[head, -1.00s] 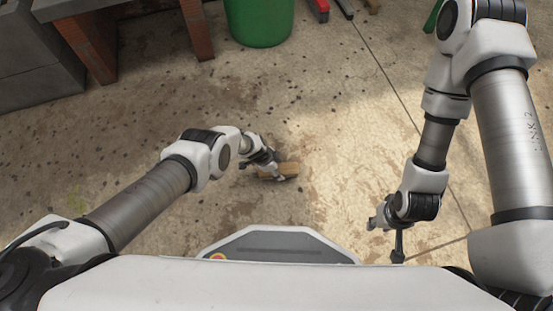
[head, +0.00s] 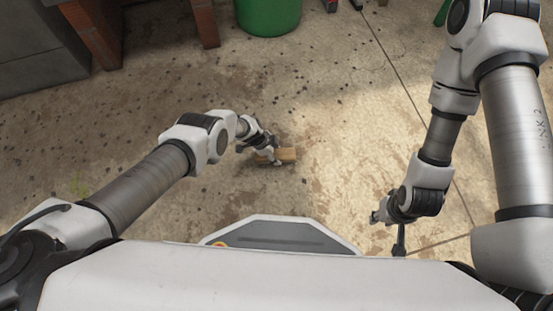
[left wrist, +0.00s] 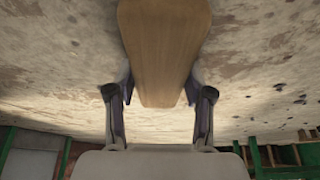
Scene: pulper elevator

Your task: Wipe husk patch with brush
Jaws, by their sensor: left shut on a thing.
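The brush (head: 286,154) shows as a tan wooden block low over the floor in the head view. It also fills the upper middle of the left wrist view (left wrist: 165,45) as a long wooden back; its bristles are hidden. My left gripper (head: 272,158) is shut on the brush, with one finger on each side of the wood. Dark specks, which may be husk, lie scattered on the concrete floor (head: 330,130); I cannot make out a distinct patch, and the brush may cover part of it. My right gripper (head: 385,218) hangs at the lower right, away from the brush; its fingers are unclear.
A green bin (head: 268,14) stands at the top middle. A grey block structure with brick legs (head: 92,32) is at the top left. A red object (head: 331,5) is at the top edge. The floor around the brush is open.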

